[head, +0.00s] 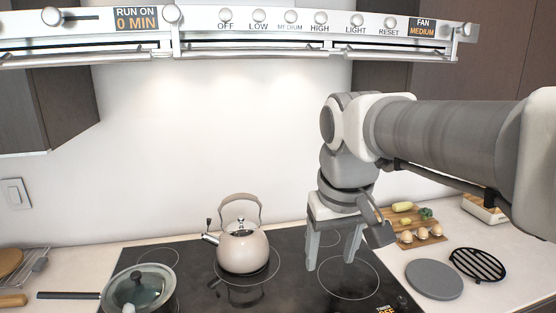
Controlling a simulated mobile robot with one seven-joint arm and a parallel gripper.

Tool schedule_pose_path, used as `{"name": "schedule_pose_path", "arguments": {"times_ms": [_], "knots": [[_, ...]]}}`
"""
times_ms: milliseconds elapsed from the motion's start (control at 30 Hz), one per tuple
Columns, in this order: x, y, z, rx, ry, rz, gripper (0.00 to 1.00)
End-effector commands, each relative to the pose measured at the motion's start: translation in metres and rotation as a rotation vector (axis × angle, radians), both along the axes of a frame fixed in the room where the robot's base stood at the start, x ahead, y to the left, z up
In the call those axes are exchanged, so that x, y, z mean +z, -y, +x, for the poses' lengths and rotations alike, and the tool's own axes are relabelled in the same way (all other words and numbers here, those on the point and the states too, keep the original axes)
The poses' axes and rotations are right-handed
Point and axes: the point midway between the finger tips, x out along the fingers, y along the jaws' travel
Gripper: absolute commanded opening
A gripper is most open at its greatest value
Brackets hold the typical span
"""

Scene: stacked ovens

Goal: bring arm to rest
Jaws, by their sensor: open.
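My arm (430,130) reaches in from the right side of the head view, and its wrist bends down over the black cooktop. My gripper (333,264) points down with its two fingers apart and nothing between them. I cannot tell how far the fingertips are above the glass. Part of the cutting board is hidden behind my wrist.
A cream kettle (242,247) stands on the cooktop left of my gripper, with a lidded pan (139,291) at front left. A range hood (240,38) hangs above. Right of the cooktop are a cutting board with food (414,240), a grey disc (434,279) and a black trivet (477,265).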

Motion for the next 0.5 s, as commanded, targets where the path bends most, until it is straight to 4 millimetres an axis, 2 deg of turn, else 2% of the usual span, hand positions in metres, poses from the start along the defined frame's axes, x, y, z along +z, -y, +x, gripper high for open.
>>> {"name": "schedule_pose_path", "arguments": {"times_ms": [100, 300, 500], "knots": [[-0.008, 0.021, -0.032, -0.054, 0.065, 0.019, 0.65], [-0.031, 0.044, -0.076, -0.133, 0.164, 0.050, 0.65], [-0.052, 0.055, -0.102, -0.182, 0.227, 0.067, 0.65]]}}
